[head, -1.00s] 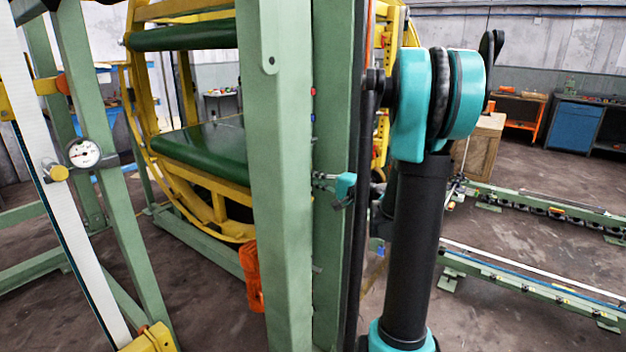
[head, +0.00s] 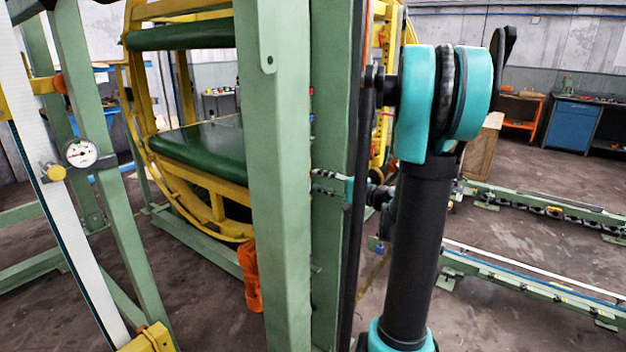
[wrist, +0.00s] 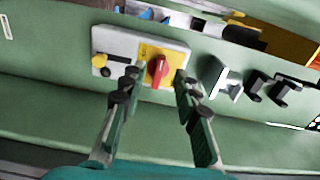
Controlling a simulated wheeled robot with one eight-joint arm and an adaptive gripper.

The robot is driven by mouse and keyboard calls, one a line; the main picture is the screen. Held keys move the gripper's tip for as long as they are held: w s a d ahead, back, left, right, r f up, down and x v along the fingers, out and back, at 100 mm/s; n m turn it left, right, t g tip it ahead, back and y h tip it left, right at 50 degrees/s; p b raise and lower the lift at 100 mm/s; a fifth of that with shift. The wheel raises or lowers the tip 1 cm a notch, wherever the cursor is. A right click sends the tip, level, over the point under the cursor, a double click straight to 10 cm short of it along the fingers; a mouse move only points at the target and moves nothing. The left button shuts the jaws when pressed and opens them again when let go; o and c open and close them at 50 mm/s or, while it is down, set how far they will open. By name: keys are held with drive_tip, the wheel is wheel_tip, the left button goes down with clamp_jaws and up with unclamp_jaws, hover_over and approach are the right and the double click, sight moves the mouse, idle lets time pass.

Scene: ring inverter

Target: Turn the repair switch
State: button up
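The switch is a red rotary handle (wrist: 157,71) on a yellow plate (wrist: 172,55), set on a light panel (wrist: 122,44) in the wrist view. My gripper (wrist: 158,85) is open, with its two fingers on either side of the red handle's lower part in the picture. I cannot tell whether the fingers touch it. In the head view the switch is not visible, and part of my gripper (head: 330,186) shows beside the green post.
Black clips and a white bracket (wrist: 222,78) stick out of the green beam (wrist: 60,80) right of the panel. In the head view a tall green post (head: 278,180) stands close to my arm. A yellow ring frame (head: 205,205) stands behind it.

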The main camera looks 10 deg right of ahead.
drive_tip(key=v, duration=0.8)
